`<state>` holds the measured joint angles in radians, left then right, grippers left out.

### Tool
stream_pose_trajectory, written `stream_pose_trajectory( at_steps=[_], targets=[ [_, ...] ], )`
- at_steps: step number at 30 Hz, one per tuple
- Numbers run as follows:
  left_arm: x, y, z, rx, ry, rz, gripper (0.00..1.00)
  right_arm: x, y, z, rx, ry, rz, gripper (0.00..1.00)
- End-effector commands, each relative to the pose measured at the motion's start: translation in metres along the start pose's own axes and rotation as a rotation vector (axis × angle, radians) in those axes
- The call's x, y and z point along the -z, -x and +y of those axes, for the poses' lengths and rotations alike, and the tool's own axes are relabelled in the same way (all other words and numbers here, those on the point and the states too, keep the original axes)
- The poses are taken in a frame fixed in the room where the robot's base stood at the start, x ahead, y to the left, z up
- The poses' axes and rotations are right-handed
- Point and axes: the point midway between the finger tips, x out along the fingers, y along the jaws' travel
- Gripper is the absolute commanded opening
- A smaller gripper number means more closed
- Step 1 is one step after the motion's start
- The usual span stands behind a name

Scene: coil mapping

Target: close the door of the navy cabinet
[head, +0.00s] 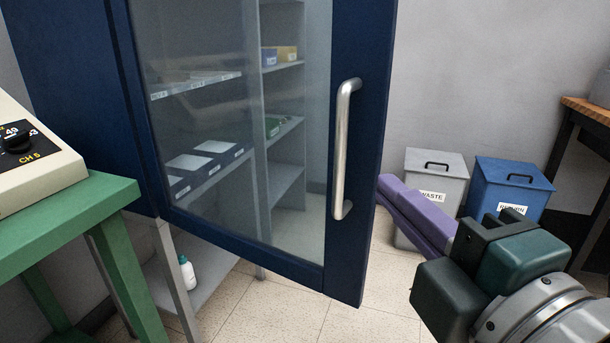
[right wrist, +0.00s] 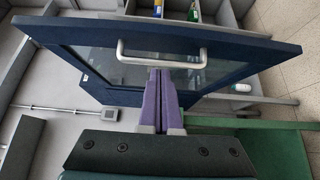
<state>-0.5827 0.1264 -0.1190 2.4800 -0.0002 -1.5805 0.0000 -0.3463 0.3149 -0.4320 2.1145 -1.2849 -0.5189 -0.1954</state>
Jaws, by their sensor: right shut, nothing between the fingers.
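The navy cabinet's door (head: 352,250) stands open in the head view, a blue frame around a glass pane with its handle side swung out to the right. A silver bar handle (head: 342,150) is upright on it. The handle also shows in the right wrist view (right wrist: 160,57), just beyond the fingertips. My right gripper (head: 388,187) has purple fingers shut together with nothing between them. Its tips are close to the door's free edge; I cannot tell whether they touch. My left gripper is not in view.
Shelves with boxes show through the glass. A green table (head: 92,205) bearing a beige device (head: 35,160) stands at the left. A grey waste bin (head: 437,168) and a blue bin (head: 508,185) stand by the wall at the right. A white bottle (head: 188,272) is under the cabinet.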

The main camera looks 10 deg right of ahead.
Motion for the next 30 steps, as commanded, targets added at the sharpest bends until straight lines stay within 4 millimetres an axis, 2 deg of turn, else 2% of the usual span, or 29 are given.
stream_pose_trajectory(
  at_steps=[9,15,21,30],
  targets=[
    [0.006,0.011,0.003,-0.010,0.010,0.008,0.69,-0.001,-0.055,0.003,-0.001,-0.005,-0.005,0.00],
    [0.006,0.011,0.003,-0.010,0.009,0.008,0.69,-0.001,-0.083,0.002,0.000,-0.006,-0.004,0.00],
    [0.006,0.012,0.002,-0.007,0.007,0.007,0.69,-0.001,-0.093,0.001,0.001,-0.007,-0.005,0.00],
    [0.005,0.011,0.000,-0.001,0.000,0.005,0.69,-0.002,-0.093,0.001,0.002,-0.008,-0.005,0.00]
  ],
)
